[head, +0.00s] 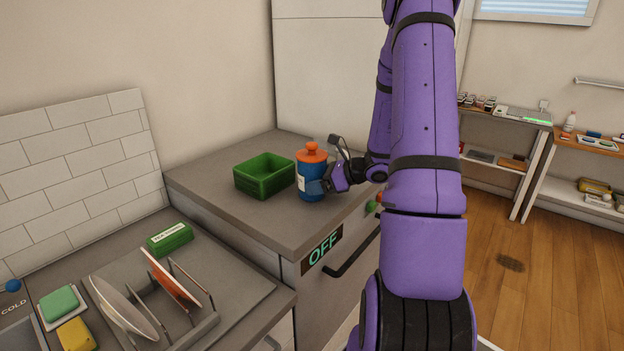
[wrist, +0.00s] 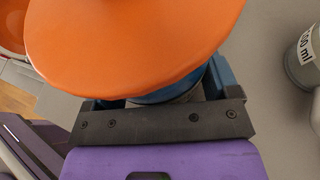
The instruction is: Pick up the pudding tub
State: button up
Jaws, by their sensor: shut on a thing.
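A blue jar (head: 312,188) with an orange knobbed lid and a white label stands upright on the grey counter, right of the green bin. I cannot read its label or tell if it is the pudding tub. My gripper (head: 324,184) reaches it from the right and is shut on its side. In the wrist view the broad orange lid (wrist: 130,40) fills the upper middle, above my gripper (wrist: 160,97), whose blue fingers lie on both sides of the blue body. The lid hides most of the jar there. I see no clear gap under the jar.
An open green bin (head: 264,176) stands close left of the jar. A grey container marked "50 ml" (wrist: 303,58) is at the wrist view's right edge. A rack with plates (head: 165,290) is front left. The counter (head: 235,216) in front is clear.

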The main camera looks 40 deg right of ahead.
aim_at(317, 169)
jog(key=shift+r, duration=0.15)
jog(key=shift+r, duration=1.65)
jog(key=s+a+r, duration=0.1)
jog(key=s+a, duration=0.2)
jog(key=s, duration=1.2)
jog(key=shift+s+r, duration=0.25)
jog(key=shift+s, duration=0.15)
jog(key=shift+w, duration=0.1)
